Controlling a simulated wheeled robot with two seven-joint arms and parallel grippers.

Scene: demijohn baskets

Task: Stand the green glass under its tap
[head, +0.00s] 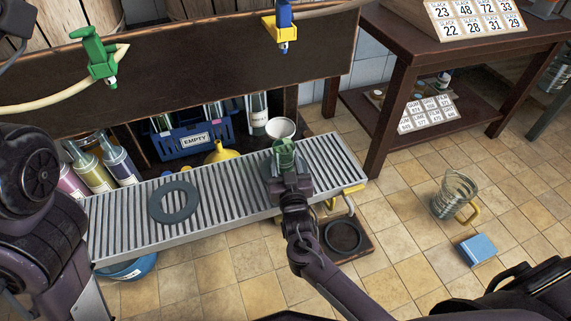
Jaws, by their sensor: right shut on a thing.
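The green glass (284,149) is upright at the right part of the slatted metal grate (130,232). My right gripper (287,168) is shut on it from the front and hides its lower part. I cannot tell whether its base touches the slats. The green tap (100,58), with a pale hose, hangs on the dark board at the left, well away from the glass. A blue and yellow tap (284,28) hangs further right, behind and above the glass. My left arm fills the left edge; its gripper does not show.
A grey ring (174,201) lies on the grate's left half. Behind the grate are a white funnel (281,128), a yellow funnel (221,153), a blue crate (196,139) and several bottles. A glass jug (454,194) and blue block (477,249) are on the tiled floor.

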